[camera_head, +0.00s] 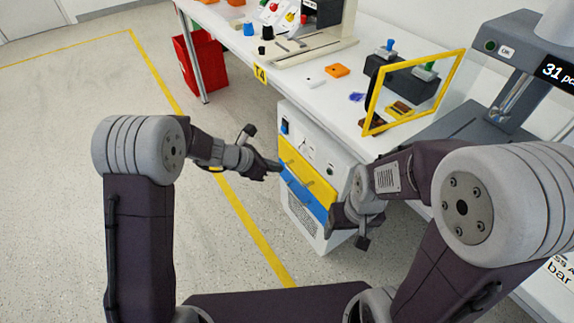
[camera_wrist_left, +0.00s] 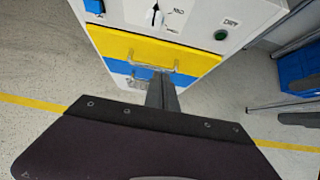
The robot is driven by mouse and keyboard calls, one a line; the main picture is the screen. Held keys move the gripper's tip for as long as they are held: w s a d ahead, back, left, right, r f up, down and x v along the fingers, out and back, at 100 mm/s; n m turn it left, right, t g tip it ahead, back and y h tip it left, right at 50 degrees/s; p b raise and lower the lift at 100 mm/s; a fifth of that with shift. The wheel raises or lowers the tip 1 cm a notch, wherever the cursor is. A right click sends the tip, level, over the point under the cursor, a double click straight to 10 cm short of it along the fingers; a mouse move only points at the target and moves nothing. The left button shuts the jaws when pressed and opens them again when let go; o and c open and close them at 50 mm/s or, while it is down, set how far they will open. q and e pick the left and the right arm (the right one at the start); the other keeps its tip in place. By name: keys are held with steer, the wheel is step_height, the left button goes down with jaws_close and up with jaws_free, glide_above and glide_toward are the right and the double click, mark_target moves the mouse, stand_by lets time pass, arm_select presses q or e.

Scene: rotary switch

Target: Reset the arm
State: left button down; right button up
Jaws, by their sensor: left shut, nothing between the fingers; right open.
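A white cabinet (camera_head: 309,228) stands under the table edge, with a rotary switch (camera_head: 304,146) on its upper panel. In the left wrist view the switch (camera_wrist_left: 155,16) has a pointed black and white knob, cut by the top edge. My left gripper (camera_head: 276,166) is shut and empty in front of the yellow drawer (camera_head: 318,177), below the switch. Its closed fingers (camera_wrist_left: 162,92) overlap the drawer fronts in the left wrist view; contact cannot be told. My right gripper (camera_head: 338,217) is open beside the cabinet's lower right; its fingertips are hard to make out.
A blue drawer (camera_head: 308,199) lies below the yellow one, both with protruding handles. A green button (camera_wrist_left: 221,35) and blue rocker (camera_wrist_left: 94,6) flank the switch. The table (camera_head: 300,68) carries a yellow frame (camera_head: 373,98). A red bin (camera_head: 205,63) stands behind. Floor at left is clear.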

arm_select(q)
steer(key=shift+v, duration=0.8)
arm_select(e)
steer(key=shift+s+r, duration=0.1)
steer(key=shift+r, duration=0.2)
